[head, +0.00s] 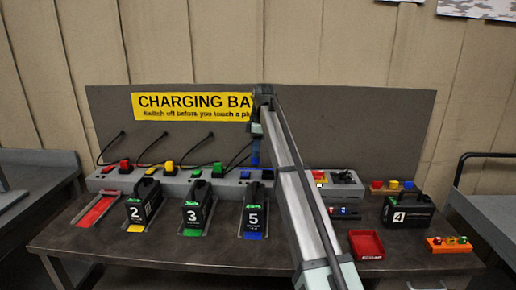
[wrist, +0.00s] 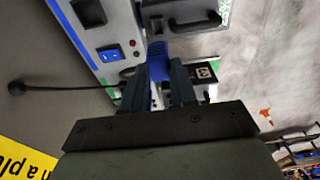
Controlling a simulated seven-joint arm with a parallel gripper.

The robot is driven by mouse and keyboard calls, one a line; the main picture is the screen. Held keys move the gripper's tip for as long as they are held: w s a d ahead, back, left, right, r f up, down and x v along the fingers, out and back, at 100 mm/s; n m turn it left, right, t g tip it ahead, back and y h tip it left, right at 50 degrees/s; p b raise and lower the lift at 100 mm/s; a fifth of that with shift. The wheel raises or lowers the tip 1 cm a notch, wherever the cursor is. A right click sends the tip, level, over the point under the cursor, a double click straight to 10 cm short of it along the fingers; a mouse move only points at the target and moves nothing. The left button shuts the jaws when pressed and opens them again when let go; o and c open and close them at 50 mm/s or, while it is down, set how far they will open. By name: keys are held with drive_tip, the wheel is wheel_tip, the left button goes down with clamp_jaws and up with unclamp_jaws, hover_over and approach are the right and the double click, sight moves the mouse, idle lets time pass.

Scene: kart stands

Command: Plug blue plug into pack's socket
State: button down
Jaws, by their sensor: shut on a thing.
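My gripper (head: 256,140) is above and behind black pack 5 (head: 253,218) in the head view. It is shut on the blue plug (head: 255,159). In the wrist view the fingers (wrist: 167,82) close around the blue plug (wrist: 157,52), whose front end points up the picture. The black pack with its handle (wrist: 197,22) lies just beyond, up and right. A dark opening (wrist: 156,24) ahead of the plug may be the socket; I cannot tell whether they touch. Pack 5 stands upright in a bay with a blue tag (head: 253,236).
Packs 2 (head: 143,205) and 3 (head: 197,211) stand left of pack 5. Red, yellow and green plugs sit along the grey charging strip (head: 178,178). A blue switch (wrist: 110,53) is beside the plug. Pack 4 (head: 406,214) and a red tray (head: 366,245) are at right.

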sight(256, 162)
drive_tip(key=shift+f, duration=0.1)
drive_tip(key=shift+f, duration=2.8)
drive_tip(key=shift+f, duration=1.2)
drive_tip(key=c, duration=0.8)
unclamp_jaws()
wheel_tip(256, 162, up, 14)
drive_tip(key=d, duration=0.1)
drive_tip(key=shift+d+f, duration=0.2)
drive_tip(key=shift+d, duration=0.15)
